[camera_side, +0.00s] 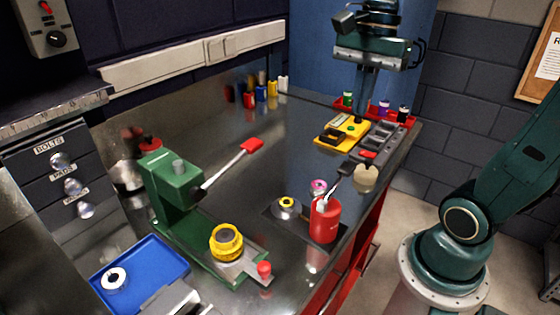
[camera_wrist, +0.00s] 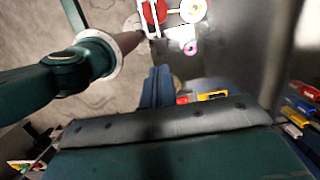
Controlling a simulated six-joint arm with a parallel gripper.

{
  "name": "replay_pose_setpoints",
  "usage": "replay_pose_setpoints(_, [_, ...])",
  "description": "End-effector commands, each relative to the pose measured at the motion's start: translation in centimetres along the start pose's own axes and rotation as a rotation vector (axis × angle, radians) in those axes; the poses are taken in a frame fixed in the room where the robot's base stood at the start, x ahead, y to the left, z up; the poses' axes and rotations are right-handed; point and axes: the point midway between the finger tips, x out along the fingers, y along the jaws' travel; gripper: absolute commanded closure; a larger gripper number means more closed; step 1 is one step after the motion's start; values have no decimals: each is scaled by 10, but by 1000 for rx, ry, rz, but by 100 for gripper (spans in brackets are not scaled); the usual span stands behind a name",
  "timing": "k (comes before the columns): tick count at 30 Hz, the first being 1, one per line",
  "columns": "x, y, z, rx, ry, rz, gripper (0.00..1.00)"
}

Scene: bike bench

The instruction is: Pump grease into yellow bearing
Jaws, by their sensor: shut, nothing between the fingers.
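My gripper (camera_side: 365,112) hangs above the bench's far right part, pointing down, shut and empty, clear of the red pump. Its fingers show in the wrist view (camera_wrist: 157,75). The red grease pump (camera_side: 326,222), with a dark lever and spout on top, stands near the bench's front right edge. Its red top shows in the wrist view (camera_wrist: 153,12). A round grey part with a yellow centre (camera_side: 287,204), apparently the yellow bearing, lies just left of the pump; it also shows in the wrist view (camera_wrist: 193,10). I cannot tell whether the spout is over it.
A pink ring (camera_side: 319,186) lies behind the pump, and a pale round pot (camera_side: 365,179) stands to its right. A green press (camera_side: 175,190) with a red-tipped lever holds a yellow cylinder (camera_side: 227,243). A blue tray (camera_side: 150,265) holds a white ring. The bench middle is clear.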

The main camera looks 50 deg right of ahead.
Motion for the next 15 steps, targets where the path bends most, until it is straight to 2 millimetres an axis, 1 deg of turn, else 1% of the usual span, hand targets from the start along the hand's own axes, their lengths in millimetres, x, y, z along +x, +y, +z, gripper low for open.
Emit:
replay_pose_setpoints(6, [-11,-1,2,2,-2,-1,100])
replay_pose_setpoints(15, [-19,0,2,2,1,1,100])
